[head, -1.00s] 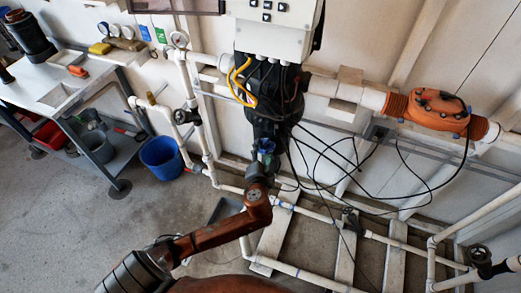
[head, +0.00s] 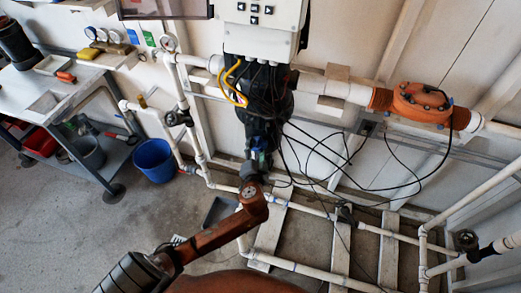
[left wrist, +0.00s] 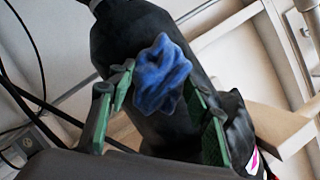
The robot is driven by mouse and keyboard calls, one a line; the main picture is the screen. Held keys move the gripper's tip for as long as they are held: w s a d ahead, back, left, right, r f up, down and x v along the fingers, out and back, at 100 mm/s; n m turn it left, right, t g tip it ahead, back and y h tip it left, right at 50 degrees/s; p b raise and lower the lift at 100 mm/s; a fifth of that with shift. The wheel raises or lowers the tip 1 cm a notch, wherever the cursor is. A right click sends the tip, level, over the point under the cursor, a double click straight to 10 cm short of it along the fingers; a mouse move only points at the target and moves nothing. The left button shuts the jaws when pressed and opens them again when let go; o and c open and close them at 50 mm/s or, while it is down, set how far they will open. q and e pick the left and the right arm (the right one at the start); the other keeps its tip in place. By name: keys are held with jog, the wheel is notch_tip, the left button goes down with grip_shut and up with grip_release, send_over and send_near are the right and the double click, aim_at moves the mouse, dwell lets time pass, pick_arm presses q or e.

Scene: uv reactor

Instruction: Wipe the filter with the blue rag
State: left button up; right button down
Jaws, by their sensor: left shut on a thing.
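The filter appears to be the black upright cylinder (head: 266,103) below the white control box in the head view. It fills the middle of the left wrist view (left wrist: 135,38). My left gripper (head: 258,164) is at the lower end of this black body. In the left wrist view its green-padded fingers (left wrist: 160,103) stand either side of the crumpled blue rag (left wrist: 162,75) and are shut on it. The rag lies in front of the dark cylinder's surface; I cannot tell whether it touches. A little blue of the rag shows in the head view (head: 261,156). My right gripper is not in view.
White pipes (head: 300,272) and wooden slats (head: 268,228) run low around the filter. Black cables (head: 345,165) hang to its right. An orange pipe fitting (head: 420,103) is at right. A blue bucket (head: 153,160) and workbench (head: 60,88) stand left, with open floor in front.

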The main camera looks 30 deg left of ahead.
pick_arm(q)
jog(key=shift+s+a+r, duration=0.1)
jog(key=shift+a, duration=0.7)
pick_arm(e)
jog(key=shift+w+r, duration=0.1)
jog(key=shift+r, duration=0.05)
pick_arm(q)
jog(key=shift+s, duration=0.1)
jog(key=shift+s+d+p, duration=0.25)
jog(key=shift+s+p, duration=0.1)
jog(key=shift+s, duration=0.6)
jog(key=shift+s+d+p, duration=0.3)
jog(key=shift+s+p, duration=0.05)
jog(key=shift+s, duration=0.55)
jog(key=shift+s+d+p, duration=0.25)
jog(key=shift+s+p, duration=0.1)
jog(key=shift+s, duration=0.6)
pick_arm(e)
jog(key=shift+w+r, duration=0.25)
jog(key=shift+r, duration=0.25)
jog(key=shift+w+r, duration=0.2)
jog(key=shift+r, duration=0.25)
pick_arm(q)
jog(key=shift+s, duration=0.1)
